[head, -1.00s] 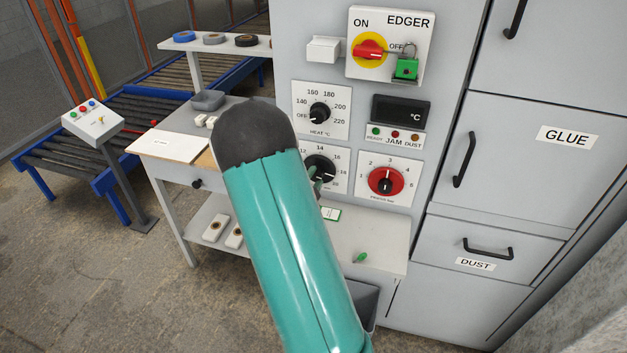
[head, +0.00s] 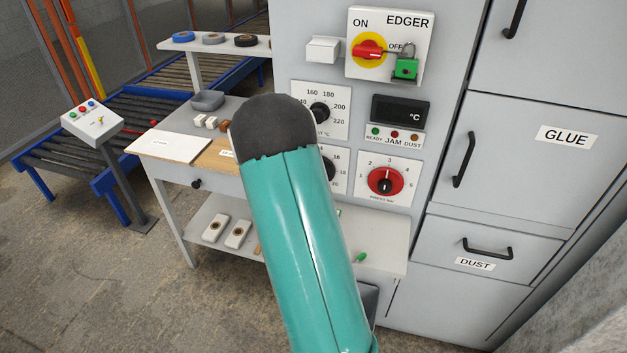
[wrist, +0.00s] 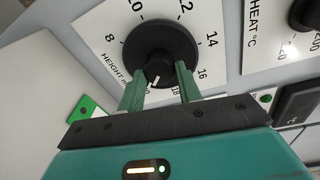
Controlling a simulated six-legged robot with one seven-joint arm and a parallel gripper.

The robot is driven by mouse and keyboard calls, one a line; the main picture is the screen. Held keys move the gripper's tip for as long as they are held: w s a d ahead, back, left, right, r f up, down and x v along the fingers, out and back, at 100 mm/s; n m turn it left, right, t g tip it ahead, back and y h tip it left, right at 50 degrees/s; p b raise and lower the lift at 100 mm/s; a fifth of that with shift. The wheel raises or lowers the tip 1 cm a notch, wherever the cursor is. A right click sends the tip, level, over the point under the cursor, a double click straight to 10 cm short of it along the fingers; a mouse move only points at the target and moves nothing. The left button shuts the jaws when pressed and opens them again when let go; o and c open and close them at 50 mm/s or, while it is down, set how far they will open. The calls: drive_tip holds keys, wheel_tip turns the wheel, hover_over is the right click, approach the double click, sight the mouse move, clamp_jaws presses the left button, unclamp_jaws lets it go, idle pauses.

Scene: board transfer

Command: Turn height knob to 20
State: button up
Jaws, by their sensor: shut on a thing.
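The black height knob (wrist: 163,48) sits on a white dial plate marked 8 to 20 in the wrist view. Its white pointer line points down and slightly left, near the partly hidden 20 and past the 18. My gripper (wrist: 160,84) is shut on the knob, with one green finger on each side of it. In the head view my teal arm hides most of the height knob (head: 329,168) and all of my fingers. Only the right part of its dial shows there.
The heat dial (head: 320,112) is just above, and the red pressure knob (head: 386,182) is close on the right. The EDGER switch (head: 369,49) is higher up. A small shelf (head: 385,257) juts out below. A workbench (head: 215,158) stands left.

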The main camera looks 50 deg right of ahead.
idle(0.3)
drive_tip(key=o, duration=1)
drive_tip(key=shift+w, duration=0.1)
drive_tip(key=v, duration=1.4)
